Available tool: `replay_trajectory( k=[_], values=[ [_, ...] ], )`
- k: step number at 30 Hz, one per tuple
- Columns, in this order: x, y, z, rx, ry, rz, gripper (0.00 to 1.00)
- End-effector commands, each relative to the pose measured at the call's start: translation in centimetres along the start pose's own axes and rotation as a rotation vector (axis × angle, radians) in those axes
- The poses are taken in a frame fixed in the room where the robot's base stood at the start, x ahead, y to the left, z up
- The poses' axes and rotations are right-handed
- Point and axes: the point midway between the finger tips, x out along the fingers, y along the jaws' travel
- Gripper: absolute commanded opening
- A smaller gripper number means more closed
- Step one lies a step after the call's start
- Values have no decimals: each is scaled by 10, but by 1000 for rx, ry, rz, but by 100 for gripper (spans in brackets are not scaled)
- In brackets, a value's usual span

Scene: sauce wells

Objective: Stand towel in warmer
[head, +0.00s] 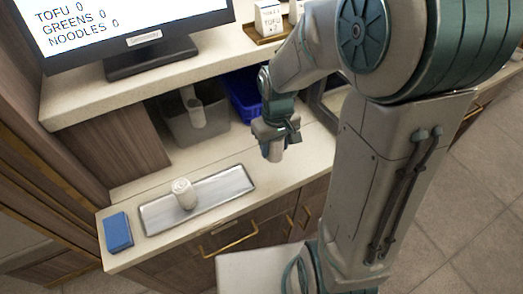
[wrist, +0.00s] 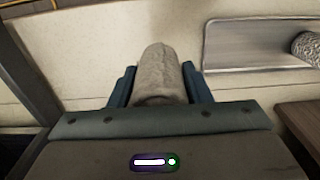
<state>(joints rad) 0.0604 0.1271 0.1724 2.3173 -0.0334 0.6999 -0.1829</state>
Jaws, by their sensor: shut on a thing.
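My gripper (head: 278,138) is above the counter, right of the metal tray. In the wrist view its two blue fingers are shut on a rolled off-white towel (wrist: 158,75), which juts out beyond the fingertips. A grey open bin (head: 213,127), perhaps the warmer, stands under the shelf left of my gripper. A white rolled towel (head: 194,108) stands in it, slightly tilted. Another white roll (head: 184,194) stands on the metal tray (head: 222,192); it also shows at the right of the wrist view (wrist: 306,47).
A blue crate (head: 243,96) is beside the bin at the back. A blue block or cloth (head: 118,232) lies left of the tray. The shelf (head: 72,99) with a monitor (head: 130,30) overhangs the bin. The counter right of the tray is clear.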

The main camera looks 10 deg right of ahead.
Motion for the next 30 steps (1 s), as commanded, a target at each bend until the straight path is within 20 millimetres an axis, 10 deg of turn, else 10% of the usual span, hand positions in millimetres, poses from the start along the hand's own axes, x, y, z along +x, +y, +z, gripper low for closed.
replay_trajectory(
  k=[9,30],
  values=[
    [24,-21,-34,3,-1,-1,21],
    [67,-23,-37,4,1,0,21]
  ],
)
